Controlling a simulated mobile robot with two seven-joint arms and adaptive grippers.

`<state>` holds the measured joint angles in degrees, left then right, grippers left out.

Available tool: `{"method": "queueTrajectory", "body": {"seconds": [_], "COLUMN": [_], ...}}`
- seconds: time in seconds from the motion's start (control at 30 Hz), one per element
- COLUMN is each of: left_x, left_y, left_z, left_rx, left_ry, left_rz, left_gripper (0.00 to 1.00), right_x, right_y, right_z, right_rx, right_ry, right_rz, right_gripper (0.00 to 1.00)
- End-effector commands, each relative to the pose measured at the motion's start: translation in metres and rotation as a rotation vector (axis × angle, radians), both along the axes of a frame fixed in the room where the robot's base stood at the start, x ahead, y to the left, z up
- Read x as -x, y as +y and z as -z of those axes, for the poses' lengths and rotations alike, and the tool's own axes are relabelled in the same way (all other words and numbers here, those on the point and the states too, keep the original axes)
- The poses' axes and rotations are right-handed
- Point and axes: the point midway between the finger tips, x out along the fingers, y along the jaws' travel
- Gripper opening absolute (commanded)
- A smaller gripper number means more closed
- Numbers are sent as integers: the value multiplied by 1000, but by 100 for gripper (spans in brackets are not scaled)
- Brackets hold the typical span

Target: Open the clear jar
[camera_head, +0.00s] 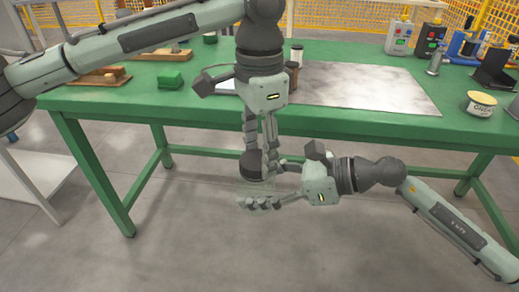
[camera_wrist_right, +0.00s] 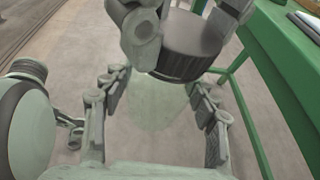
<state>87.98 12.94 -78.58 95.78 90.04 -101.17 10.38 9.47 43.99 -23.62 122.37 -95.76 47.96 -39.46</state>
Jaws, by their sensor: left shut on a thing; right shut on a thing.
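The clear jar (camera_head: 256,188) hangs in the air in front of the green table. It is upright and very transparent, and its body also shows in the right wrist view (camera_wrist_right: 155,102). Its dark round lid (camera_head: 252,166) sits at the top of the jar; the wrist view shows its ribbed rim (camera_wrist_right: 185,55), with no clear gap below it. My left gripper (camera_head: 258,158) points down from above and is shut on the lid. My right gripper (camera_head: 258,188) comes in from the right, with its fingers on both sides of the jar body, shut on it.
The green table (camera_head: 350,118) stands close behind both grippers. On it are a metal sheet (camera_head: 375,88), a labelled tin (camera_head: 481,103), a green block (camera_head: 170,79), wooden pieces (camera_head: 105,77) and a white-capped container (camera_head: 297,54). The floor in front is clear.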

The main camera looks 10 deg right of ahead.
Motion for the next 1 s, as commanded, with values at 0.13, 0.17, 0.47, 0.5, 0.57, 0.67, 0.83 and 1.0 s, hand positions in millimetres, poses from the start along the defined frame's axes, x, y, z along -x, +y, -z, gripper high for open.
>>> {"method": "queueTrajectory", "body": {"seconds": [0.13,0.17,0.47,0.5,0.57,0.67,0.83,1.0], "left_x": [-4,-4,-4,-4,-4,-4,-4,-3], "left_y": [-1,-1,-1,-1,-1,-1,-1,-1], "left_z": [-1,-1,-7,-9,-11,-15,-21,-24], "left_rx": [6,6,6,7,7,7,7,5], "left_ry": [-10,-10,-13,-13,-13,-13,-13,-9], "left_rz": [-5,-5,-5,-5,-5,-5,-4,-2], "left_gripper": [16,16,16,16,16,16,16,16], "right_x": [5,5,5,5,6,6,6,4], "right_y": [4,4,4,4,3,3,3,2], "right_z": [-1,-1,0,0,0,1,1,0], "right_rx": [-2,-2,0,0,1,2,2,2], "right_ry": [0,0,0,1,1,1,2,0], "right_rz": [-15,-14,-14,-15,-15,-15,-15,-10], "right_gripper": [0,0,0,0,0,0,0,0]}}
